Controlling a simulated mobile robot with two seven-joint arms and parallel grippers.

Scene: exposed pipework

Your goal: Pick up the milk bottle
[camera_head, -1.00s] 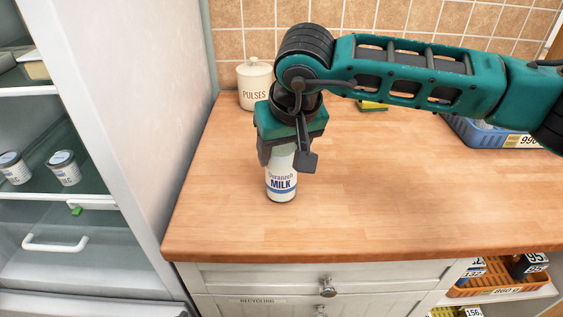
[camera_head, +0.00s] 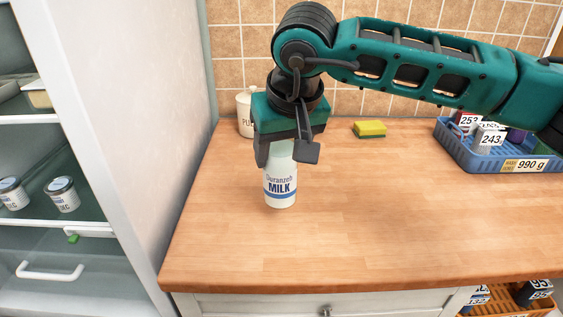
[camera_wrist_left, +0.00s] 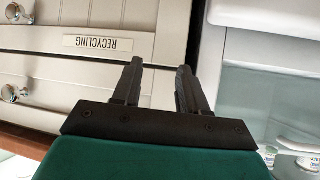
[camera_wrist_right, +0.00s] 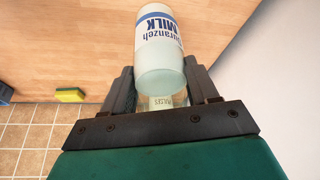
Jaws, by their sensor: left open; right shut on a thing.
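The milk bottle (camera_head: 281,188) is white with a blue band and MILK lettering, upright over the left part of the wooden counter. My right gripper (camera_head: 286,158) points down and is shut on its upper part; the fingers hide some of the neck. The bottle appears raised a little above the counter, though the gap is hard to judge. In the right wrist view the bottle (camera_wrist_right: 160,55) sits between the two fingers. My left gripper (camera_wrist_left: 158,72) is open and empty in the left wrist view, in front of the cabinet drawers.
A PULSES jar (camera_head: 244,112) stands behind the gripper, partly hidden. A yellow-green sponge (camera_head: 370,129) and a blue crate (camera_head: 470,160) of items are farther right. An open fridge (camera_head: 130,130) with cans is left. The counter's middle (camera_head: 400,220) is clear.

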